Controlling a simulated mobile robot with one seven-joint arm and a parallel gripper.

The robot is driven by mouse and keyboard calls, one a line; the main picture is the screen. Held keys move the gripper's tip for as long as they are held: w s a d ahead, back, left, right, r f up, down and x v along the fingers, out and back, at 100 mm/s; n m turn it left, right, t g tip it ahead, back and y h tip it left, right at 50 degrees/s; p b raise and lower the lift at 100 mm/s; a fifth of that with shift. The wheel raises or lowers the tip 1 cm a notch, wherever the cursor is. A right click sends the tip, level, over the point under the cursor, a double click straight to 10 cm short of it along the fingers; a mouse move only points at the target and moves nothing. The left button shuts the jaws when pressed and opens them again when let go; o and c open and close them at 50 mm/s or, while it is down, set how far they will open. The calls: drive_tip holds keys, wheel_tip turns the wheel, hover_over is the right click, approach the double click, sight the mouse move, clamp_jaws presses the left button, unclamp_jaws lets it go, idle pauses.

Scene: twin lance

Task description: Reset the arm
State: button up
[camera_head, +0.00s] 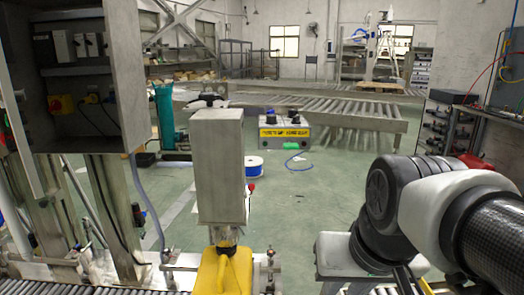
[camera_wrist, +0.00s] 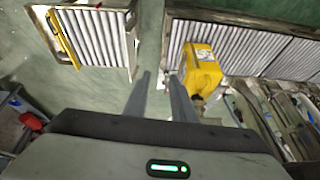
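In the wrist view, my gripper (camera_wrist: 160,75) points over the green floor with its two dark fingers apart and nothing between them. A yellow machine part (camera_wrist: 203,68) shows just right of the fingertips, at the edge of a roller conveyor (camera_wrist: 245,48); I cannot tell whether the right finger is clear of it. In the head view, my arm (camera_head: 430,205) reaches in from the right, bent at a dark joint. My gripper is not visible in that view.
In the head view, a grey box (camera_head: 219,165) stands upright above a yellow part (camera_head: 222,272) at front centre. An open electrical cabinet (camera_head: 75,75) is at the left. A cluttered bench (camera_head: 470,115) is at the right.

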wheel_tip(320, 180, up, 26)
drive_tip(key=s+d+p, duration=0.1)
drive_tip(key=p, duration=2.5)
drive_tip(key=shift+s+n+t, duration=0.3)
drive_tip(key=shift+s+t, duration=0.05)
drive_tip(key=shift+t, duration=0.05)
drive_tip(key=shift+o, duration=0.6)
